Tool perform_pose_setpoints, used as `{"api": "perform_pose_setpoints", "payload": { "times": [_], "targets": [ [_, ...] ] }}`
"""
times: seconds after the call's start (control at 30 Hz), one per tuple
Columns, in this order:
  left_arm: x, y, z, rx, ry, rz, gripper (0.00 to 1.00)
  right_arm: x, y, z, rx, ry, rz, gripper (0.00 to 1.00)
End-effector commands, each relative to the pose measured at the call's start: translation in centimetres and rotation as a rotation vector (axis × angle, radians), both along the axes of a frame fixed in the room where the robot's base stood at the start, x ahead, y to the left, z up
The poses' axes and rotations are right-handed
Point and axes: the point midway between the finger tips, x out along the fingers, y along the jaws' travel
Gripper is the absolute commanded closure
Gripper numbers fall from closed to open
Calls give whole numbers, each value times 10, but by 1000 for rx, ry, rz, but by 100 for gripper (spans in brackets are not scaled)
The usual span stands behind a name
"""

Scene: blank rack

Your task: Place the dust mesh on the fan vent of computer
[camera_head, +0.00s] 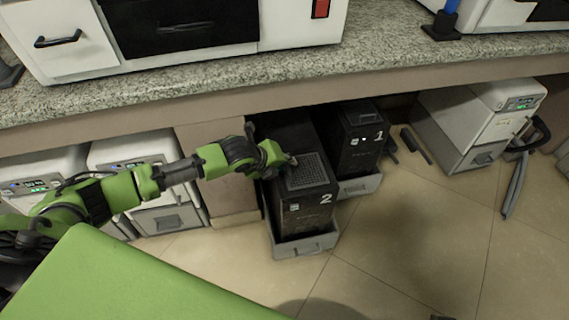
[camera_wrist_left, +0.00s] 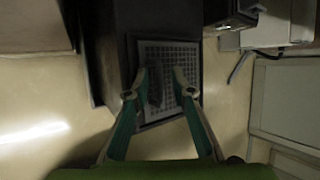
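A black computer tower marked 2 (camera_head: 309,216) stands on a grey base under the counter. A flat grey mesh panel with a grid of small holes (camera_head: 308,172) lies on its top; it also shows in the wrist view (camera_wrist_left: 172,112). My left gripper (camera_head: 289,160) is at the back left edge of this panel. In the wrist view my left gripper's two fingers (camera_wrist_left: 165,82) are spread apart over the panel. A small dark ribbed patch (camera_wrist_left: 155,86) shows between them; I cannot tell whether it is a separate part. My right gripper is not in view.
A second black tower marked 1 (camera_head: 361,140) stands close behind to the right. The granite counter (camera_head: 230,85) overhangs both towers. White machines (camera_head: 470,120) stand at the right, others at the left. The tiled floor (camera_head: 410,230) in front is mostly clear.

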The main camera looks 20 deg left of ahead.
Motion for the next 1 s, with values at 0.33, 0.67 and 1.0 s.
{"api": "perform_pose_setpoints", "payload": {
  "times": [0.33,0.67,1.0],
  "targets": [
    [-23,9,33,2,-2,0,77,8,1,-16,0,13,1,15],
    [-57,21,74,2,0,-1,77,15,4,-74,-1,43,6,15],
    [-75,19,88,-28,11,22,77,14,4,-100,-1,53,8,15]
  ]
}}
